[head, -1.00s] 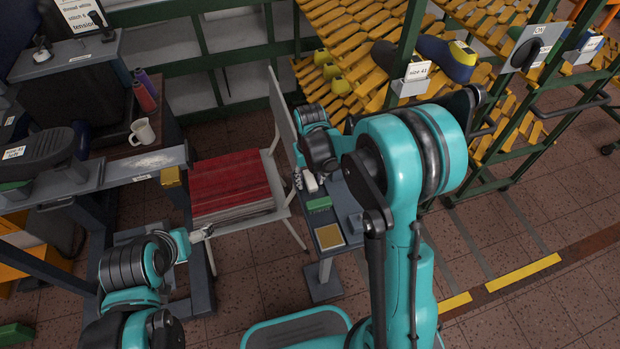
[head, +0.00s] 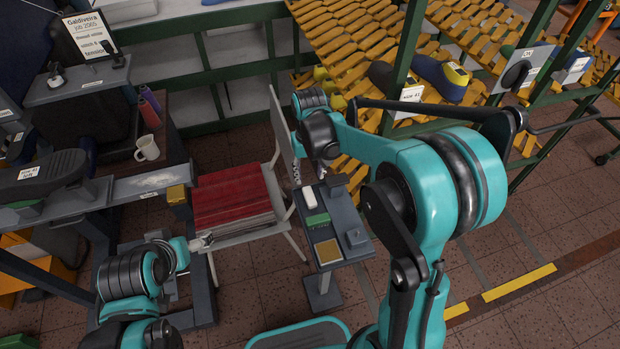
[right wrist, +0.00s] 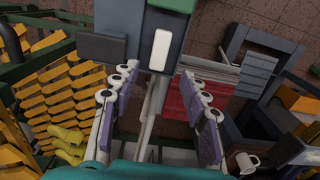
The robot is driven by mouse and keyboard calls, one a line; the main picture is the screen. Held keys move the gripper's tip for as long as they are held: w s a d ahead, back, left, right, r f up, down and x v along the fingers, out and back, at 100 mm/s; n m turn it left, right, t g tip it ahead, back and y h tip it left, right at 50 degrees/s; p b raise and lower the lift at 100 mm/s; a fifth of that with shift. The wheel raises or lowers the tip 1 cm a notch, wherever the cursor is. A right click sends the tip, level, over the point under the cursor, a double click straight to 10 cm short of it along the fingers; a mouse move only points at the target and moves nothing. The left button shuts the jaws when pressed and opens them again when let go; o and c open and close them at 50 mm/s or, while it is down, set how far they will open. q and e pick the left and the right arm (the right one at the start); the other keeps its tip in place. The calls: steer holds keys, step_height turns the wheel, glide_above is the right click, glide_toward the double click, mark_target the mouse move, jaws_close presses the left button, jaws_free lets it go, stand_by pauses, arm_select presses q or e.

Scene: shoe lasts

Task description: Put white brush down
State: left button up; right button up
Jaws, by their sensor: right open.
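The white brush (head: 309,197) lies on the small grey side table (head: 352,251), just behind a green block (head: 317,219). It also shows as a white oblong in the right wrist view (right wrist: 161,50), flat on the table's surface. My right gripper (head: 309,172) is open and empty, back from the brush on its far side. In the right wrist view its purple-padded fingers (right wrist: 160,74) stand wide apart, with the brush beyond their tips. My left gripper (head: 203,241) is at the front edge of the chair seat, away from the brush; its jaws are too small to read.
A chair with a red seat (head: 230,196) stands left of the side table, its back close to my right gripper. A yellow pad (head: 328,252) and dark blocks share the tabletop. A slatted rack (head: 350,35) stands behind. A white mug (head: 147,148) is at left.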

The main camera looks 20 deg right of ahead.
steer(key=s+d+r+t, duration=0.1)
steer(key=s+r+t, duration=0.2)
steer(key=s, duration=0.5)
steer(key=s+d+r+t, duration=0.1)
steer(key=s+r+t, duration=0.3)
steer(key=s, duration=0.5)
steer(key=shift+d+r, duration=0.4)
steer(key=shift+r, duration=0.35)
